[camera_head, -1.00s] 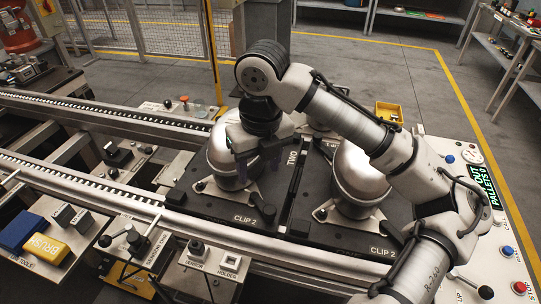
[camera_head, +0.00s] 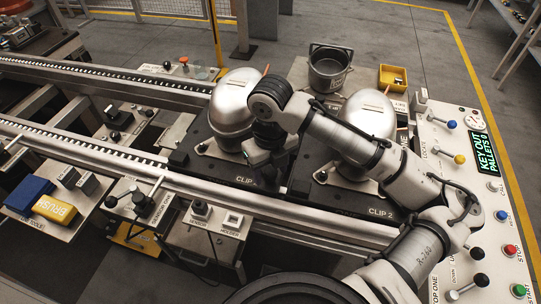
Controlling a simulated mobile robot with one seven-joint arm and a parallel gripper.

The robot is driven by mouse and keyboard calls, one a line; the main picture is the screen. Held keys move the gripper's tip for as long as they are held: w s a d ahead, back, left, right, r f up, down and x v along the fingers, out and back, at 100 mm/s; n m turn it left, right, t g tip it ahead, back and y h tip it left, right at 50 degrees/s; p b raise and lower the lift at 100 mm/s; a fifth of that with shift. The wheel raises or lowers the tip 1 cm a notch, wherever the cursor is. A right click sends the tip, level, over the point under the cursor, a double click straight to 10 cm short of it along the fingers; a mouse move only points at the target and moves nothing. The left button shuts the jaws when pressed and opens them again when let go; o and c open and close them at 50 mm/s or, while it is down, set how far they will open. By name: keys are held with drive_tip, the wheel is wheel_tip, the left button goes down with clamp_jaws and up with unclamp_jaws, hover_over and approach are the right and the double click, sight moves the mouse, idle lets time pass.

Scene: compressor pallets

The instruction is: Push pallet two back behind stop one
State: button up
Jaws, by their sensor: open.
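Two dark pallets sit next to each other on the conveyor, each bearing a silver compressor dome. The left dome (camera_head: 233,100) and right dome (camera_head: 369,118) stand upright. My gripper (camera_head: 279,163) points down between the domes, near the boundary of the pallets. It is open and empty; its fingertips are dark and partly hidden, so contact cannot be told. A partly cut-off "…OP ONE" label (camera_head: 449,296) shows on the right panel.
Metal rails (camera_head: 150,165) border the conveyor. A grey pot (camera_head: 331,68) and a yellow bin (camera_head: 392,77) stand behind the pallets. The right control panel (camera_head: 440,150) carries buttons, levers and a display.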

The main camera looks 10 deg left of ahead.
sight(210, 165)
drive_tip(key=shift+f, duration=0.3)
clamp_jaws()
drive_tip(key=shift+a, duration=0.2)
idle(1.6)
drive_tip(key=shift+w+a+r+p, duration=0.15)
drive_tip(key=shift+a+p, duration=0.45)
drive_tip(key=shift+a, duration=3.3)
drive_tip(key=shift+w+a+f+p, duration=0.15)
drive_tip(key=shift+a+p, duration=0.45)
drive_tip(key=shift+a, duration=3.4)
